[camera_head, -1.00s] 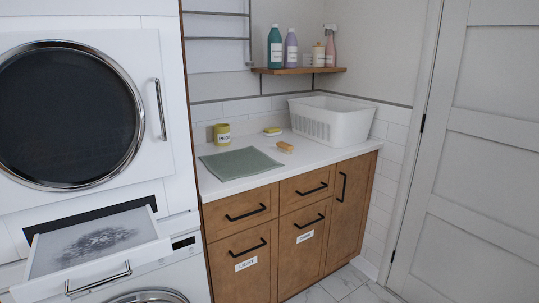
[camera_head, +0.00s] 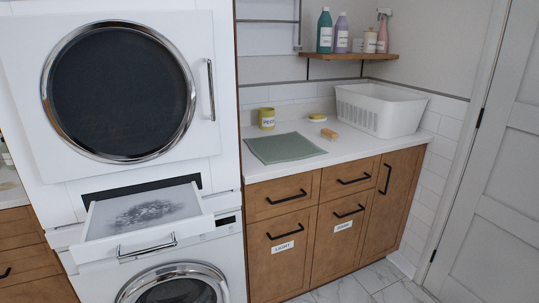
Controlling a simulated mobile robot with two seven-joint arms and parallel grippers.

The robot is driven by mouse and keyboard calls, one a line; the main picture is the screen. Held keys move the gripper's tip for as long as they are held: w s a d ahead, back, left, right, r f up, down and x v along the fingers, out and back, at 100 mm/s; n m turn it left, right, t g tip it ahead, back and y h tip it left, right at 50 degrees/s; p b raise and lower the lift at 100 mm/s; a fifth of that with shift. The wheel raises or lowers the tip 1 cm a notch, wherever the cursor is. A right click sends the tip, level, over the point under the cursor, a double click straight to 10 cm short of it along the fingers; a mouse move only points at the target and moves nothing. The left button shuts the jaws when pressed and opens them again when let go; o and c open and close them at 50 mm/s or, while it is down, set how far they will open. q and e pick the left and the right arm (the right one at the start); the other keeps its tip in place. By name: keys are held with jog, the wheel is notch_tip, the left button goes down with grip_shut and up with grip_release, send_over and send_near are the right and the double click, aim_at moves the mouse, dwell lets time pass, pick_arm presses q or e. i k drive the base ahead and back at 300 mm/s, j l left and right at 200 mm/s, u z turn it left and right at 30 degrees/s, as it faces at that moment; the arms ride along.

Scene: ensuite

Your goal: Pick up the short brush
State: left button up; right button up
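A small brush-like thing with a tan, wooden-looking body (camera_head: 329,134) lies on the white counter, right of the green cloth; it is small in view, so I cannot be sure it is the short brush. A yellow-and-white item (camera_head: 317,118) lies behind it, close to the wall; it may be a sponge or another brush. Neither of my grippers shows in the head view.
The counter (camera_head: 350,152) also holds a green cloth (camera_head: 283,148), a yellow labelled tin (camera_head: 267,118) and a white basket (camera_head: 378,110). A lint drawer (camera_head: 145,215) stands pulled out between dryer (camera_head: 120,90) and washer. Bottles stand on the shelf (camera_head: 340,57).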

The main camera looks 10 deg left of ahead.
aim_at(328, 135)
jog(key=i+l+z, duration=0.1)
jog(key=z, duration=0.7)
jog(key=i+j+z, duration=0.1)
jog(key=i+z, duration=0.2)
jog(key=i, duration=0.2)
jog(key=i+j+z, duration=0.25)
jog(key=i, duration=0.25)
